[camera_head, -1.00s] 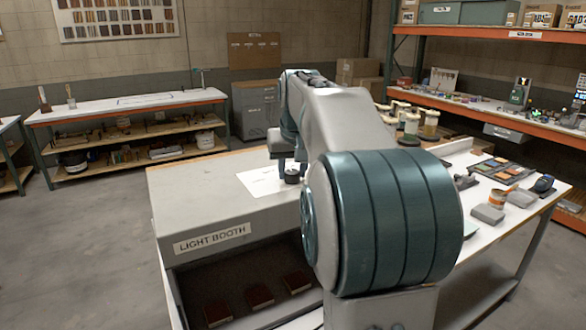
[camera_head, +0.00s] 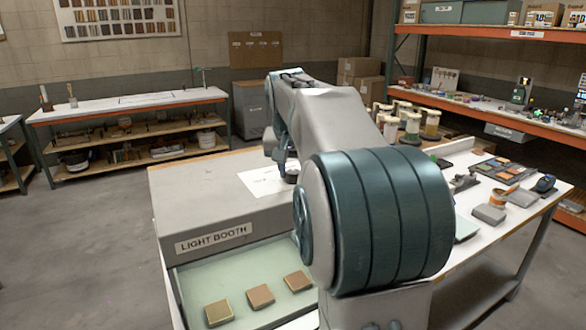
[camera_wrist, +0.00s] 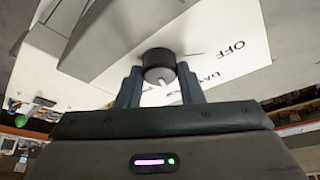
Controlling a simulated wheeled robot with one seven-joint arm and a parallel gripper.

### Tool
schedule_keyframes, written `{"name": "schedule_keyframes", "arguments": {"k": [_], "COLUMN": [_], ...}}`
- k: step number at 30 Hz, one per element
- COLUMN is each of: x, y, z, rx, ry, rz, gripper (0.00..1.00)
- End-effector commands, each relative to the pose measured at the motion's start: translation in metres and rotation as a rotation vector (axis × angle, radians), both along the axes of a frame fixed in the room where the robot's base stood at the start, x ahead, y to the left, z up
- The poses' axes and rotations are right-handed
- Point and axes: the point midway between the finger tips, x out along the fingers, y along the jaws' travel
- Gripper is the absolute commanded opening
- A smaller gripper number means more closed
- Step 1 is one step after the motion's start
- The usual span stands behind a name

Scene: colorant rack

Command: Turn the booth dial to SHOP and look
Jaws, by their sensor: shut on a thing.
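The light booth (camera_head: 262,205) is a grey box on the bench with a "LIGHT BOOTH" label on its front. The dark round dial (camera_head: 291,176) stands on a white card on its top. In the wrist view the dial (camera_wrist: 158,60) is between my two fingers, and my gripper (camera_wrist: 158,88) is shut on it. A pale mark shows on the dial's near side. The card reads "OFF" and "DAY"; the SHOP word is not visible. The booth interior is lit pale green, with three sample blocks (camera_head: 260,296) inside. My arm hides the booth's right part.
The bench (camera_head: 520,205) to the right holds a grey block (camera_head: 489,214), an orange-labelled can and a tray of samples. Several jars (camera_head: 412,125) stand behind my arm. Orange shelving (camera_head: 500,110) is at the right back. The floor left of the booth is clear.

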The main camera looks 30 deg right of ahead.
Motion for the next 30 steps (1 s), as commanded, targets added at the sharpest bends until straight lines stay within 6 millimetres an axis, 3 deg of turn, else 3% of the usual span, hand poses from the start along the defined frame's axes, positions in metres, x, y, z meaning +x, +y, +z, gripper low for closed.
{"name": "schedule_keyframes", "arguments": {"k": [2, 3, 5, 17, 30], "x": [0.0, 0.0, 0.0, -0.002, -0.032], "y": [0.0, 0.0, 0.0, 0.002, 0.021], "z": [0.002, 0.002, 0.002, 0.01, 0.097], "rx": [-0.001, -0.001, -0.001, -0.001, -0.002], "ry": [-0.004, -0.004, -0.004, -0.004, -0.007], "rz": [0.0, 0.0, 0.0, 0.002, 0.001], "gripper": [0.11, 0.45, 0.56, 0.56, 0.56]}}
